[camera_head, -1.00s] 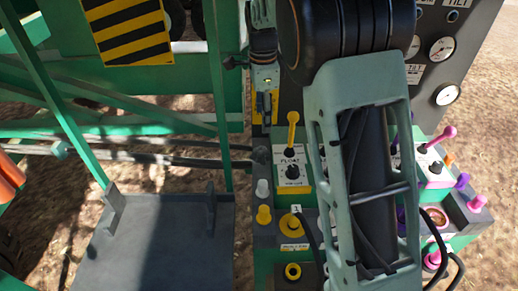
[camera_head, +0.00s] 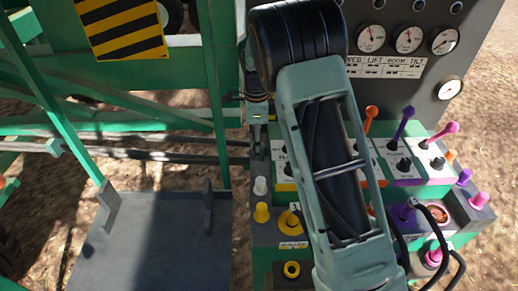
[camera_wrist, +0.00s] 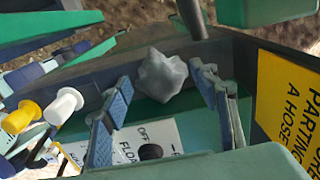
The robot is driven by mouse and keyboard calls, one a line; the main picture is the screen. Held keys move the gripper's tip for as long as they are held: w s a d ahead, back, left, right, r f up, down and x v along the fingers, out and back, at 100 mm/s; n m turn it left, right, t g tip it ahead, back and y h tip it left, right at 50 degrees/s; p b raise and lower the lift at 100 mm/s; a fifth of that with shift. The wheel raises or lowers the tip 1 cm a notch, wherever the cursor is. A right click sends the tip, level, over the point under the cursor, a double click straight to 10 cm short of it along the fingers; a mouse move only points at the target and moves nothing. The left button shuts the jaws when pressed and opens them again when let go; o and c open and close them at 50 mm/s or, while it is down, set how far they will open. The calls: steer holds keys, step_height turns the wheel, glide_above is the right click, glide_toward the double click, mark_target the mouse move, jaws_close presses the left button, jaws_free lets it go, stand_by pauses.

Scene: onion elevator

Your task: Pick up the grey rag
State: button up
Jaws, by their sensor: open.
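The grey rag (camera_wrist: 163,84) is a small crumpled lump in the wrist view. It lies on a dark ledge beside the green panel. My gripper (camera_wrist: 160,72) is open, with one blue-padded finger to the left of the rag and one to the right. The rag shows between the fingers, and I see no contact. In the head view the rag is not visible, and my arm hides most of the gripper.
A control panel with coloured levers (camera_head: 405,125) and gauges (camera_head: 409,38) stands on the right. White and yellow knobs (camera_wrist: 65,105) sit left of the fingers in the wrist view. A yellow warning sign (camera_wrist: 288,105) is at the right. A grey platform (camera_head: 150,245) is at lower left.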

steer(key=shift+f, duration=0.6)
steer(key=c, duration=1.4)
steer(key=shift+o, duration=0.2)
steer(key=shift+r, duration=0.1)
steer(key=shift+r, duration=0.4)
step_height(320, 180, up, 2)
steer(key=shift+r, duration=0.1)
steer(key=s+d+r+b, duration=0.1)
steer(key=s+d+r, duration=0.2)
steer(key=s+r, duration=0.7)
steer(key=shift+s+b, duration=0.3)
steer(key=shift+s, duration=1.6)
